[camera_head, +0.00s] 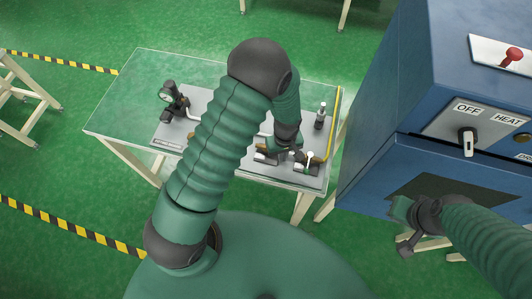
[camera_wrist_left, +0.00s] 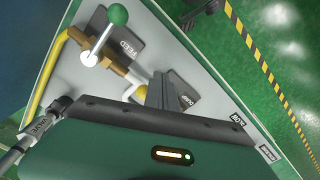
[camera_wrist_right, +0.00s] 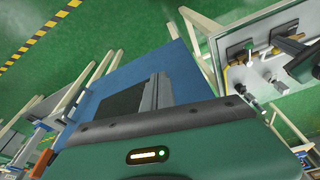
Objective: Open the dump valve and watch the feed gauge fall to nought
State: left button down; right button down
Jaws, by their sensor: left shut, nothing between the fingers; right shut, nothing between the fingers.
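The feed valve (camera_wrist_left: 108,56) is brass, with a green-balled lever, beside a FEED label (camera_wrist_left: 126,49) in the left wrist view. A DUMP label (camera_wrist_left: 185,98) lies just past my left fingers, which partly cover the dump valve area; its handle position cannot be told. A round gauge (camera_head: 167,93) stands at the left of the grey plate in the head view; its needle is too small to read. My left gripper (camera_wrist_left: 161,88) is shut and empty, over the valves. My right gripper (camera_wrist_right: 155,92) is shut and empty, in front of the blue cabinet.
The grey plate (camera_head: 200,99) sits on a green-topped table (camera_head: 126,98). The blue cabinet (camera_head: 382,130) stands close on the right, with an OFF/HEAT switch (camera_head: 467,142) and a red toggle (camera_head: 513,56). A yellow pipe (camera_head: 334,122) runs along the plate's right edge. The table's left end is clear.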

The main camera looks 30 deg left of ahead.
pick_arm(q)
jog(key=shift+w, duration=0.45)
jog(key=shift+s, duration=0.35)
jog(key=shift+r, duration=0.15)
notch_tip(320, 180, up, 8)
jog(key=p, duration=0.6)
jog(key=shift+p, duration=0.4)
jog(key=s+a+r+m+t+b, duration=0.2)
jog(key=s+a+r+m+b, duration=0.1)
jog(key=s+r+m+b, duration=0.5)
jog(key=shift+s+a+r+m+t+b, duration=0.25)
jog(key=shift+s+r+m+t+b, duration=0.05)
jog(key=shift+s+r, duration=0.2)
